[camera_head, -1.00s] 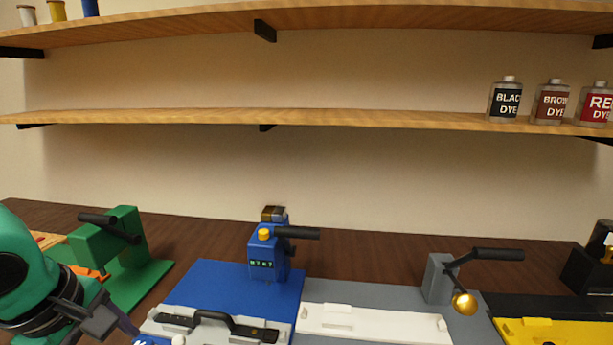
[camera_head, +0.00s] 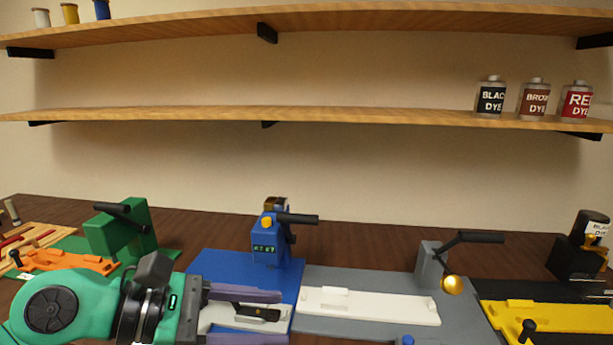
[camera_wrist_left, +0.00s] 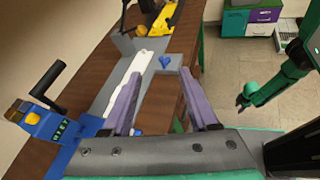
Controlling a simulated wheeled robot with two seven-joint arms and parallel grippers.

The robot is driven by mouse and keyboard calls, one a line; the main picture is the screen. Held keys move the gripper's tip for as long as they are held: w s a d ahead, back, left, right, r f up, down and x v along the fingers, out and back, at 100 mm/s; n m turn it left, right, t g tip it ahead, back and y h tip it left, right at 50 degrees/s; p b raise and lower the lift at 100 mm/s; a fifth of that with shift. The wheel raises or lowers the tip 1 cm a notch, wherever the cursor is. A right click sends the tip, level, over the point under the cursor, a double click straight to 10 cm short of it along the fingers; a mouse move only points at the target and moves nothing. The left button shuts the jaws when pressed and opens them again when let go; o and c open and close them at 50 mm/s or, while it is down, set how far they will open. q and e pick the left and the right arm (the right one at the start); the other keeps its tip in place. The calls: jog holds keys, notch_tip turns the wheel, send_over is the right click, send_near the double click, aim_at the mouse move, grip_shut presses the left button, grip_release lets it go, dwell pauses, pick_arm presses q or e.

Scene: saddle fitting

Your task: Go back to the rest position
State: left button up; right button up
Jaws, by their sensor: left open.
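My left gripper (camera_head: 272,318) reaches in from the left in the head view, with its purple fingers apart over the front of the blue station (camera_head: 225,265). A white-and-black piece (camera_head: 225,318) on that station is partly hidden behind the fingers; I see no sign of it being held. In the left wrist view the gripper (camera_wrist_left: 161,76) is open, with nothing clear between its fingertips. A green arm at the right of that view looks like my right arm, with a small dark gripper (camera_wrist_left: 243,98); its jaw state is unclear.
A green press (camera_head: 122,230) with an orange piece (camera_head: 65,261) stands left. A blue press (camera_head: 268,245) with a black lever stands behind my gripper. A grey station (camera_head: 350,325) holds a white strip (camera_head: 370,304). A yellow piece (camera_head: 555,316) lies right. Shelves hold dye bottles (camera_head: 533,100).

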pick_arm(q)
jog(key=w+r+n+t+h, duration=0.55)
jog(key=r+n, duration=0.25)
jog(key=n, duration=0.3)
jog(key=w+a+n+t+y, duration=0.5)
jog(key=n+t, duration=0.3)
jog(key=n, duration=0.3)
jog(key=w+a+f+n+g+y, duration=0.1)
jog(key=a+f+n+y, duration=0.6)
jog(key=f+n, duration=0.25)
jog(key=w+a+f+n+g+y, duration=0.1)
jog(key=a+f+n+y, duration=0.6)
jog(key=f+n, duration=0.3)
jog(key=s+d+f+n+g, duration=0.2)
jog(key=s+f+n+g, duration=0.9)
jog(key=s+f, duration=0.9)
notch_tip(320, 180, down, 29)
jog(key=s+m+g+b, duration=0.2)
jog(key=g+b, duration=0.1)
jog(key=s+a+f+b, duration=0.1)
jog(key=s+a+f, duration=0.2)
jog(key=s+f, duration=1.1)
jog(key=shift+s+a+f+g, duration=0.15)
jog(key=shift+s+f+g, duration=0.25)
jog(key=shift+s, duration=0.5)
